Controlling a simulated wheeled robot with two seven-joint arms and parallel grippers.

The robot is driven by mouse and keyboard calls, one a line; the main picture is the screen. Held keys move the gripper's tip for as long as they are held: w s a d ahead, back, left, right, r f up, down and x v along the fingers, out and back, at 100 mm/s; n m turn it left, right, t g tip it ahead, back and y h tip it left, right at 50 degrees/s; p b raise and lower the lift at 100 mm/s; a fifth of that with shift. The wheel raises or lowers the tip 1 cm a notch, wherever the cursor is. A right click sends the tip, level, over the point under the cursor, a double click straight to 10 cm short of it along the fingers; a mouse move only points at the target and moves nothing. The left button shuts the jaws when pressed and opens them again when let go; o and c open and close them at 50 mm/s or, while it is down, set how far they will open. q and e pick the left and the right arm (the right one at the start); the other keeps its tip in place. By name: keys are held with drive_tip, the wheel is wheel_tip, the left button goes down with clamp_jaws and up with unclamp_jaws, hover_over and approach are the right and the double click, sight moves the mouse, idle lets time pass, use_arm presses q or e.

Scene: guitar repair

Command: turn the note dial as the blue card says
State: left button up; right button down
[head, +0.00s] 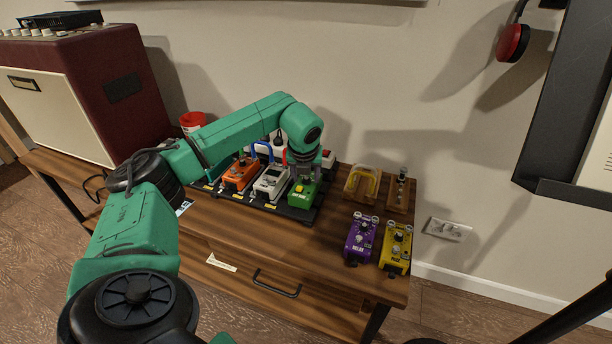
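My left arm reaches over the wooden table, and its gripper (303,176) points down at the green pedal (300,196) at the right end of the pedal row. The fingers are at the pedal's upper part and hide the top controls there. I cannot tell whether they touch a dial or whether they are open or shut. A small pale card with blue on it (183,207) shows by the table's front edge, partly behind my arm; its writing is too small to read. No dial labelled as a note dial can be made out. My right gripper is not in view.
An orange pedal (240,175) and a white pedal (271,182) share the black board (262,204). A purple pedal (361,237) and a yellow pedal (396,247) stand to the right. A maroon amplifier (125,85) stands left. The front middle of the tabletop is clear.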

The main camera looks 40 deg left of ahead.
use_arm(q)
drive_tip(key=shift+r, duration=0.1)
drive_tip(key=shift+s+r, duration=0.1)
drive_tip(key=shift+r, duration=0.25)
drive_tip(key=p+v, duration=0.2)
drive_tip(key=v, duration=1.1)
drive_tip(key=shift+d+r+p, duration=0.15)
drive_tip(key=shift+r+p, duration=0.15)
drive_tip(key=shift+p, duration=0.05)
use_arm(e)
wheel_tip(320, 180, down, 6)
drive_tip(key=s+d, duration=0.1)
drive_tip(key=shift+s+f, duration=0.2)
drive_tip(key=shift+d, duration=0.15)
